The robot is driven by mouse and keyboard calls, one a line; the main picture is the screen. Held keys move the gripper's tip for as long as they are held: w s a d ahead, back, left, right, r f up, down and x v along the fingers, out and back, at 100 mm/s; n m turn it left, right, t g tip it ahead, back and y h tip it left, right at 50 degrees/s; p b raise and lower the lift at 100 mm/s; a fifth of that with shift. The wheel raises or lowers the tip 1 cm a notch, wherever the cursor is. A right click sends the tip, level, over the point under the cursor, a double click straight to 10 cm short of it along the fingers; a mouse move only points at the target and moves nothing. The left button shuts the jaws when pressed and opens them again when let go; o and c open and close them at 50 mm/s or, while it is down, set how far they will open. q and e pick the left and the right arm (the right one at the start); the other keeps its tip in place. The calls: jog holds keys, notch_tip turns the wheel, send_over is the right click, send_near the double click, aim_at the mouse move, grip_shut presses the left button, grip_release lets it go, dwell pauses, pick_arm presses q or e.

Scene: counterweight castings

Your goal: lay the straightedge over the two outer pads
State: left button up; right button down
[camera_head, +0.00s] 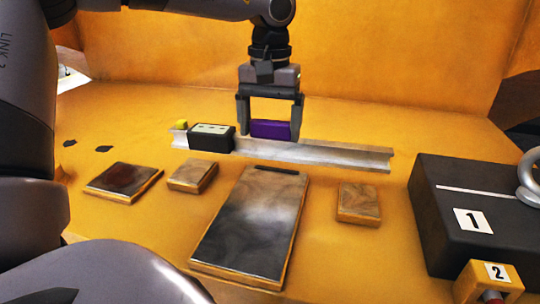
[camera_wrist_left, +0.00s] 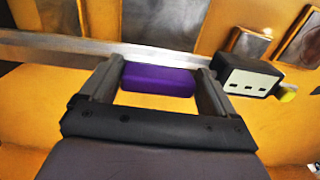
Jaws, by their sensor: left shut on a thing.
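The straightedge (camera_head: 330,153) is a long pale metal bar lying across the view behind the pads; it also shows in the wrist view (camera_wrist_left: 60,46). My left gripper (camera_head: 270,132) points down, with its fingers shut on the purple block (camera_head: 270,129) at the bar, which sits between the fingers in the wrist view (camera_wrist_left: 158,80). I cannot tell whether the bar touches the surface. In front of it are a small pad (camera_head: 192,175) at the left, a large dark-topped pad (camera_head: 250,225) in the middle and a small pad (camera_head: 358,204) at the right. My right gripper is out of view.
A black box with pale marks (camera_head: 210,138) is at the bar's left part, beside a yellow knob (camera_head: 181,125). A flat dark plate (camera_head: 124,182) lies far left. A black block marked 1 (camera_head: 450,215) and a yellow block marked 2 (camera_head: 485,280) stand right. An orange wall (camera_head: 390,50) rises behind.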

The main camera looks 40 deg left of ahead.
aim_at(270, 139)
pick_arm(q)
jog(key=shift+d+f, duration=0.1)
jog(key=shift+f, duration=2.9)
jog(key=o, duration=1.3)
jog(key=shift+r, duration=0.1)
notch_tip(270, 139, up, 12)
jog(key=shift+f+p, duration=0.1)
jog(key=shift+p, duration=0.3)
